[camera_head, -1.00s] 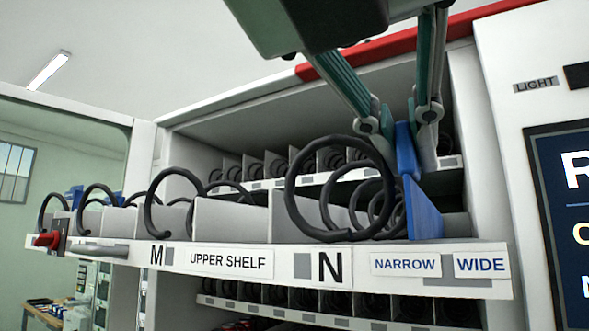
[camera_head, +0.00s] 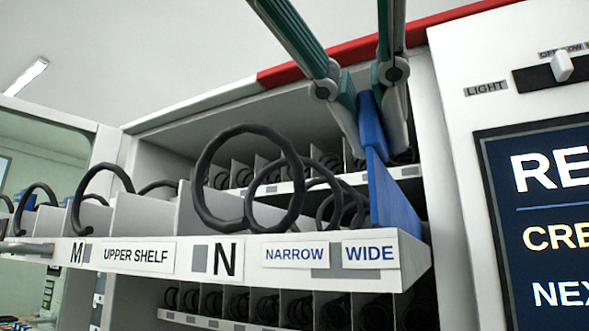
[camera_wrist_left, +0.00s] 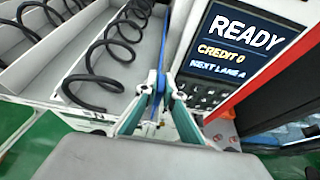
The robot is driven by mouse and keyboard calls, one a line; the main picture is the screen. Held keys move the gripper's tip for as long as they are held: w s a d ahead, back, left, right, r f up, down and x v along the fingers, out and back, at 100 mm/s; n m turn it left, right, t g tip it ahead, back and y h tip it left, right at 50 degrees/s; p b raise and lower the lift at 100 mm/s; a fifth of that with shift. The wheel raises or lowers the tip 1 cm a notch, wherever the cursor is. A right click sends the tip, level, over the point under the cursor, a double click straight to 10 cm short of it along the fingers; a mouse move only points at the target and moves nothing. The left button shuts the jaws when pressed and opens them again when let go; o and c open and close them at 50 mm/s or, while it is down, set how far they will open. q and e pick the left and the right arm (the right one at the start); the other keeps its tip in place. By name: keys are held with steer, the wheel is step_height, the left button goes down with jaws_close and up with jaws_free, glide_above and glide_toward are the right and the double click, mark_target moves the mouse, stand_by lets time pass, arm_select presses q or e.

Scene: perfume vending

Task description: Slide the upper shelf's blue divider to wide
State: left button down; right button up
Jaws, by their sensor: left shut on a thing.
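The blue divider (camera_head: 392,200) stands upright at the right end of the pulled-out upper shelf (camera_head: 140,272). Its front edge is above the WIDE label (camera_head: 370,254), to the right of the NARROW label (camera_head: 295,254). My left gripper (camera_head: 376,132) comes down from above and is shut on the divider's raised blue tab. In the left wrist view, the divider (camera_wrist_left: 164,45) runs away from the fingertips (camera_wrist_left: 158,88) as a thin blue strip. My right gripper is not in view.
Black spiral coils (camera_head: 245,180) stand in the lane left of the divider. The cabinet's white side wall (camera_head: 445,150) and the display panel (camera_head: 545,220) are close on the right. Another shelf (camera_head: 240,320) lies below.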

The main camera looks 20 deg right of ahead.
arm_select(q)
steer(key=c, duration=2.4)
jaws_free()
steer(key=shift+s, duration=0.2)
steer(key=shift+c, duration=0.2)
steer(key=shift+o, duration=1.4)
steer(key=shift+s, duration=0.2)
steer(key=shift+d, duration=0.1)
steer(key=shift+w, duration=0.15)
steer(key=v, duration=1.2)
